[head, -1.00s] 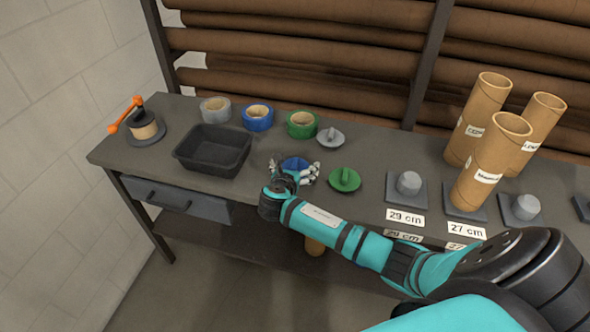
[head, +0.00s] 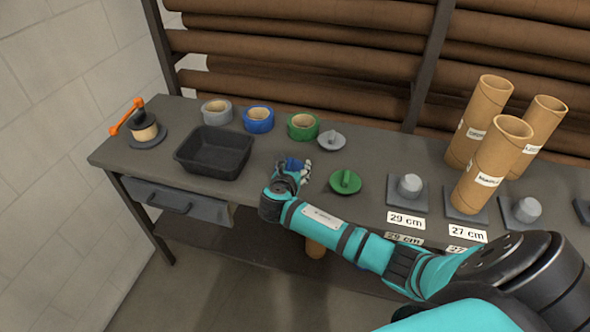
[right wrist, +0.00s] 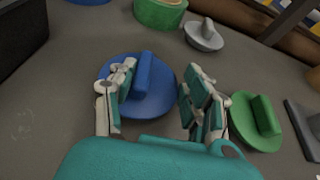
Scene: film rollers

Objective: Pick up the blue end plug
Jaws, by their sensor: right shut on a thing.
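The blue end plug (right wrist: 155,95), a round disc with a raised bar handle, is at the right gripper on the table. In the head view the plug (head: 291,163) is partly hidden by the gripper. My right gripper (right wrist: 160,78) is shut on the plug; one finger overlaps the disc beside the handle and the other is at its right side. In the head view the right gripper (head: 298,170) is low over the table. I cannot tell whether the plug is off the table. My left gripper is not in view.
A green end plug (head: 345,182) lies close on the right, a grey one (head: 331,139) behind. A black bin (head: 248,160) stands left. Tape rolls (head: 258,119) line the back. Cardboard tubes (head: 490,165) stand at right.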

